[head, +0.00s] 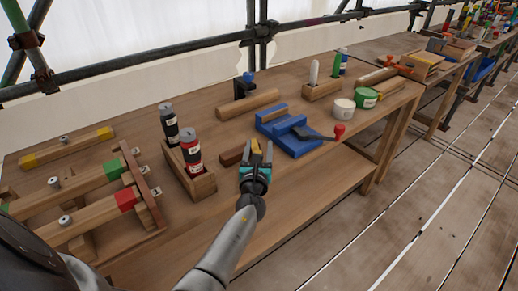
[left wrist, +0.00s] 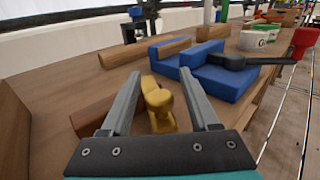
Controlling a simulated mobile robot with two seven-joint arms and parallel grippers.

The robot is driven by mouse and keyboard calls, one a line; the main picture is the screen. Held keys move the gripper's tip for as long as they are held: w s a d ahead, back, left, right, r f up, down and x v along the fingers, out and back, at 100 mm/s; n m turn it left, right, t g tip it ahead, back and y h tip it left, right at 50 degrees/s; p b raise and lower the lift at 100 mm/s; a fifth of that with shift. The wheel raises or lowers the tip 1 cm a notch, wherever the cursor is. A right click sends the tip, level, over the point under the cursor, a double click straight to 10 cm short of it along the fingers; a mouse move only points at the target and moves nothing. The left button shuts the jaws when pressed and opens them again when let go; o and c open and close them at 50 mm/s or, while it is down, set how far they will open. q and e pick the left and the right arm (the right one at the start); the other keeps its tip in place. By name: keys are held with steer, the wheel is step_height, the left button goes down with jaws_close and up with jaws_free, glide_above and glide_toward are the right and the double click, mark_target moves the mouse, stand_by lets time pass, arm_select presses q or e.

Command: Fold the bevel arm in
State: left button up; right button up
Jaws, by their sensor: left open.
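My left gripper (head: 256,152) is open over the workbench, its fingers pointing away from me. A brass-yellow piece (left wrist: 158,106), which looks like the bevel's arm, shows between the two fingers in the left wrist view, with a gap on each side. I cannot tell its depth between them. A dark brown wooden bar (head: 232,155), probably the bevel's stock, lies just left of the gripper and also shows in the left wrist view (left wrist: 100,116). The fingers hide part of where bar and yellow piece meet. My right gripper is not in view.
A blue vise (head: 290,137) with a red-knobbed black lever stands just beyond the gripper, to the right. A wooden box (head: 200,184) with marker bottles is close on the left. A wooden bar (head: 248,104) lies behind. White and green tubs (head: 366,97) stand further right.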

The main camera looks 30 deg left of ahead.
arm_select(q)
jaws_close()
stand_by(0.6)
stand_by(0.9)
